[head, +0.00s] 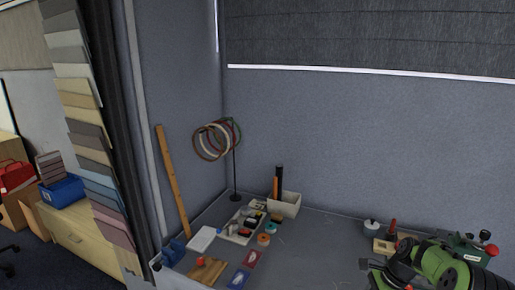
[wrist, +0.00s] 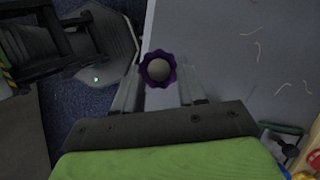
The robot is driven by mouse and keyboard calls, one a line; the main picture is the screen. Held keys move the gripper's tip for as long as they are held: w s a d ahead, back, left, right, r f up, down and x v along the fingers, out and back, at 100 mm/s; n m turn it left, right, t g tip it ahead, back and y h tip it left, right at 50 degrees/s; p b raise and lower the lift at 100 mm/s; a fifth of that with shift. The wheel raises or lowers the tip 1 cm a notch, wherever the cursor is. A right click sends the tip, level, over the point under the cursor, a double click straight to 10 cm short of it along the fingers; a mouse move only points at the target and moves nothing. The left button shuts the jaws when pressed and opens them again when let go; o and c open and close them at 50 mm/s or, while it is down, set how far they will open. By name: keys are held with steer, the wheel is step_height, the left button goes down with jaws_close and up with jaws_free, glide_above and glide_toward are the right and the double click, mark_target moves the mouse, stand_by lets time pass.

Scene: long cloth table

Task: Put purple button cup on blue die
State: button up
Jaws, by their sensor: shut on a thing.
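The purple button cup (wrist: 145,73) has a scalloped purple rim and a pale round inside, and shows at the top middle of the wrist view. My gripper (wrist: 158,82) is shut on it, with one finger at each side. In the head view my gripper (head: 375,272) is at the lower right, and the cup cannot be made out there. A flat blue piece with a pale shape on it, seemingly the blue die (head: 242,273), lies on the table near the front edge, well left of my gripper.
A red piece (head: 252,258) lies just behind the blue one. Tape rolls (head: 264,240) and a ring stand (head: 235,170) are farther back. The table's middle is mostly clear.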

steer(key=s+a+f+n+g+h+b, duration=0.1)
steer(key=s+a+f+n+g+h, duration=0.1)
steer(key=a+f+n, duration=0.4)
steer(key=s+a+f+n+g+h+b, duration=0.1)
steer(key=a+f+n, duration=0.5)
steer(key=a+n, duration=0.7)
steer(key=shift+s+a+n+g+h, duration=0.45)
steer(key=shift+g+h, duration=0.35)
steer(key=shift+g, duration=0.4)
